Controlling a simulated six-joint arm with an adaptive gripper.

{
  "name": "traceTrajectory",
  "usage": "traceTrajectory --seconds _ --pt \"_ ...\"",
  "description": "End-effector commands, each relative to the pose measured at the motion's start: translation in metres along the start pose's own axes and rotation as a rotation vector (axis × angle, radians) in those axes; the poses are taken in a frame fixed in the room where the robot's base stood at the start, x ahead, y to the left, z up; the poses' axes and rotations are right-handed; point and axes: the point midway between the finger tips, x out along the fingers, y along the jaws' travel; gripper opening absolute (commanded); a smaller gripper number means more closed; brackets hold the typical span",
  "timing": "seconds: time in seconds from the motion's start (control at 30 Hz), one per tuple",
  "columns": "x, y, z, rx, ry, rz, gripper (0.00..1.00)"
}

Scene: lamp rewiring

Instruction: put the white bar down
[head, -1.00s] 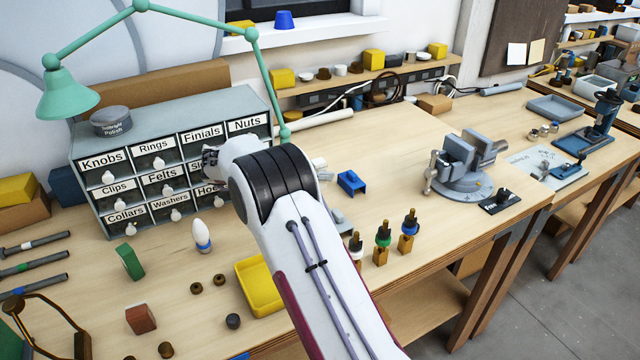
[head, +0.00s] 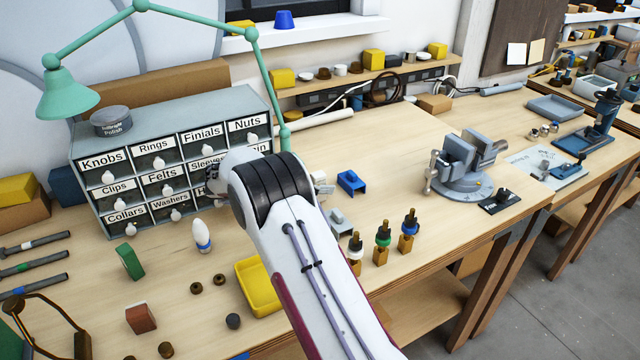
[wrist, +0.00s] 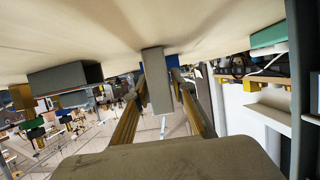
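The white bar (wrist: 158,82) shows in the wrist view as a pale grey, shaded upright block between the two fingers of my gripper (wrist: 160,84). The fingertips lie close along both its sides, and its far end is at or very near the tabletop (wrist: 110,38); I cannot tell whether it touches. In the head view my wrist hides most of the gripper. A small white piece (head: 321,180) shows just right of the wrist, seemingly part of the held bar or gripper end.
A blue bracket (head: 351,183) and a grey bracket (head: 341,222) stand close to the right of my wrist. Several lamp sockets (head: 383,239) stand nearer the front edge. The drawer cabinet (head: 170,140) is to the left, a yellow tray (head: 257,288) in front.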

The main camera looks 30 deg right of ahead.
Motion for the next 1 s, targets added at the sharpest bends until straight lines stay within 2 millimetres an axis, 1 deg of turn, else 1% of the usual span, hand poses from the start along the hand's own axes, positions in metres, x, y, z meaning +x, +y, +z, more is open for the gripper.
traceTrajectory --seconds 0.43,0.57,0.77,1.0 --pt "-0.001 0.000 -0.002 0.001 0.000 0.000 0.35" --pt "-0.005 0.000 -0.003 0.000 0.000 -0.001 0.35" --pt "-0.024 -0.001 -0.003 0.000 -0.001 -0.002 0.35" --pt "-0.058 -0.001 -0.003 0.000 0.000 -0.002 0.35"
